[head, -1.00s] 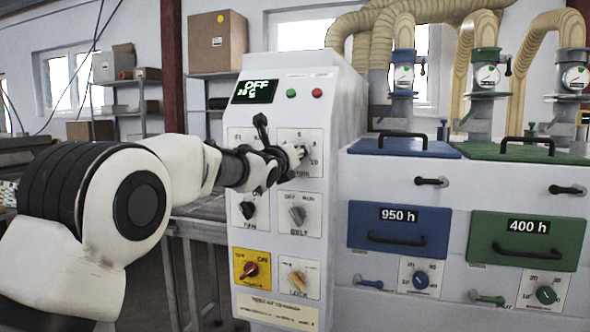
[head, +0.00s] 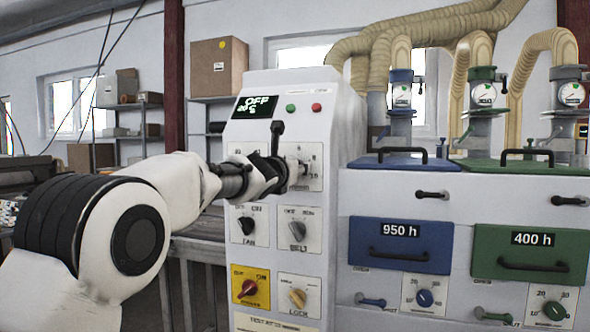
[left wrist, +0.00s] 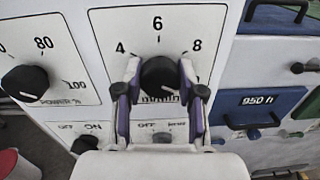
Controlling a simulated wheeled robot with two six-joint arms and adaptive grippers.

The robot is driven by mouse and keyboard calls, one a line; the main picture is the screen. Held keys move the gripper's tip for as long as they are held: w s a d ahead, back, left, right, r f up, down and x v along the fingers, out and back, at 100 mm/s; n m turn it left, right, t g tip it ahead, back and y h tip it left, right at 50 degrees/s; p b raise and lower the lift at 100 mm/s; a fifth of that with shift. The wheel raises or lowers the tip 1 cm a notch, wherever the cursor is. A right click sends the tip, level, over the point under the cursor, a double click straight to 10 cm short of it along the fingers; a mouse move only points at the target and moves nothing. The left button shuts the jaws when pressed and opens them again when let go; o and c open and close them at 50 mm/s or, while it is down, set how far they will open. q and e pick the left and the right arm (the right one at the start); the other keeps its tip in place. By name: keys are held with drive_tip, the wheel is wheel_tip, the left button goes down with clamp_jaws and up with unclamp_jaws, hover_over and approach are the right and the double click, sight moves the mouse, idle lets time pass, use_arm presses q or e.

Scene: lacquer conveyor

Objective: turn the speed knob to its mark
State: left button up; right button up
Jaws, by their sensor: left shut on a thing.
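The speed knob is a round black knob (left wrist: 158,76) in the left wrist view, on a white plate with a scale reading 4, 6 and 8. My left gripper (left wrist: 158,92) has one finger on each side of it and is shut on it. The knob's pointer is hard to make out, so I cannot tell its exact setting. In the head view my left gripper (head: 288,172) reaches the upper right plate of the white control panel (head: 330,130) and largely hides the knob. My right gripper is in neither view.
The power knob (left wrist: 27,82) is left of the speed knob. Below are the fan knob (head: 246,225), belt knob (head: 298,230), red knob (head: 248,288) and lock knob (head: 297,298). Blue (head: 400,243) and green (head: 527,255) drawers stand to the right.

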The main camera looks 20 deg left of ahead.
use_arm(q)
drive_tip(key=o, duration=1.1)
drive_tip(key=shift+o, duration=0.2)
drive_tip(key=s, duration=1.2)
drive_tip(key=shift+a, duration=0.4)
